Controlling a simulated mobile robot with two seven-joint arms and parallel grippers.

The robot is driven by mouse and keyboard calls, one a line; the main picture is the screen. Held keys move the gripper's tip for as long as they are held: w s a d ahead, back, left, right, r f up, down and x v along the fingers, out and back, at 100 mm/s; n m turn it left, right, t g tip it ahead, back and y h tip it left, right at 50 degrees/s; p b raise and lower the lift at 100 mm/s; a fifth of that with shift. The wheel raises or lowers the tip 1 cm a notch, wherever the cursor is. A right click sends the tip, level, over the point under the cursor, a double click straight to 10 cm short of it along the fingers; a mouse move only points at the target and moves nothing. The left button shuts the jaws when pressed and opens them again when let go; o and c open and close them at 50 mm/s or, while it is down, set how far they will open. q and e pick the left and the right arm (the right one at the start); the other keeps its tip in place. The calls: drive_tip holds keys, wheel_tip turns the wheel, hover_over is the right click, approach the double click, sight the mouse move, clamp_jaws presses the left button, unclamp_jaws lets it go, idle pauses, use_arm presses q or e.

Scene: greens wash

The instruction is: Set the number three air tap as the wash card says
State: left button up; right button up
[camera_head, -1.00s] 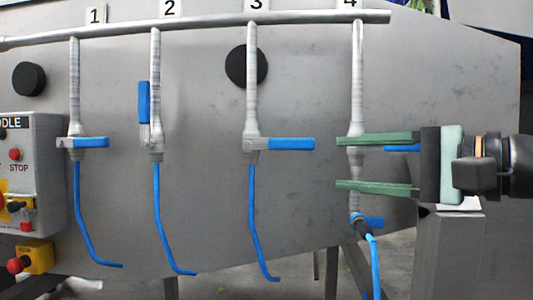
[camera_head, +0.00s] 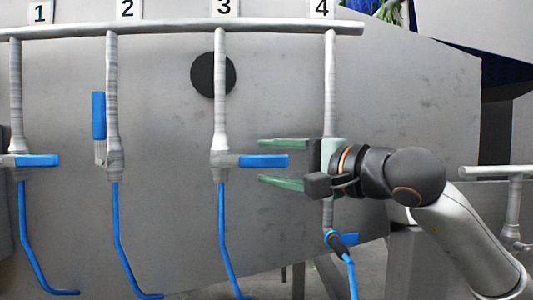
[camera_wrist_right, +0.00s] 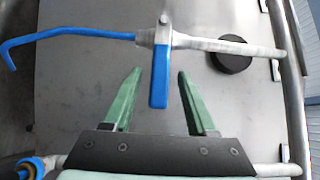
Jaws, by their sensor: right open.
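The number three air tap (camera_head: 219,160) is on the pipe below the "3" label (camera_head: 224,9). Its blue handle (camera_head: 264,161) points right, square to the vertical pipe. My right gripper (camera_head: 284,162) is open, coming from the right, with its green fingers level above and below the handle's free end. In the right wrist view the blue handle (camera_wrist_right: 159,77) reaches between the open fingers (camera_wrist_right: 156,80), apart from both. I cannot tell how far the fingertips are from the panel. The wash card is not in view. My left gripper is not in view.
Tap one's handle (camera_head: 37,160) points right. Tap two's handle (camera_head: 99,115) stands upright along its pipe. Pipe four (camera_head: 330,90) runs behind my right gripper, with a blue hose fitting (camera_head: 341,243) below.

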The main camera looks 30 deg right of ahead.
drive_tip(key=shift+w+a, duration=0.2)
drive_tip(key=shift+w, duration=0.5)
clamp_jaws()
idle(1.0)
